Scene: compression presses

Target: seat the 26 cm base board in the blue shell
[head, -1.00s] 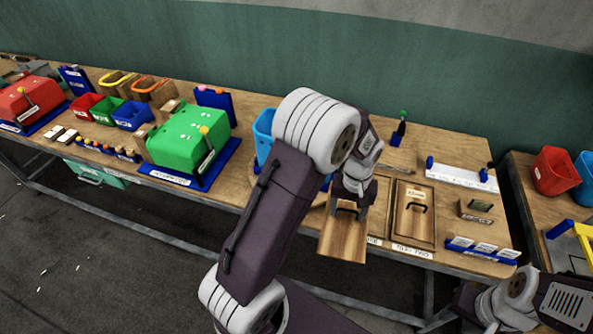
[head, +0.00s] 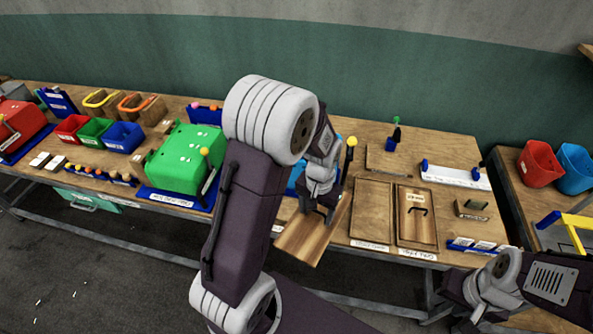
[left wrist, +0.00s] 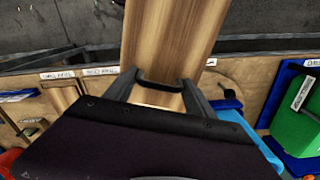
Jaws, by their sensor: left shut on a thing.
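My left gripper (head: 320,208) is shut on the handle of a wooden board (head: 312,237), held in front of the bench's front edge. In the left wrist view my left gripper (left wrist: 168,92) has its fingers at the black handle and the board (left wrist: 172,35) runs up out of the picture. A blue thing, likely the blue shell (head: 295,178), stands on the bench behind my left arm and is mostly hidden. It also seems to show in the left wrist view (left wrist: 250,130). My right gripper (head: 468,316) is at the lower right; its fingers are unclear.
An empty wooden tray (head: 371,212) lies beside a second tray holding another handled board (head: 415,220). A green press (head: 185,158) stands left of my arm. A yellow-topped post (head: 351,145) stands near the blue thing. Several coloured bins (head: 124,136) are further left.

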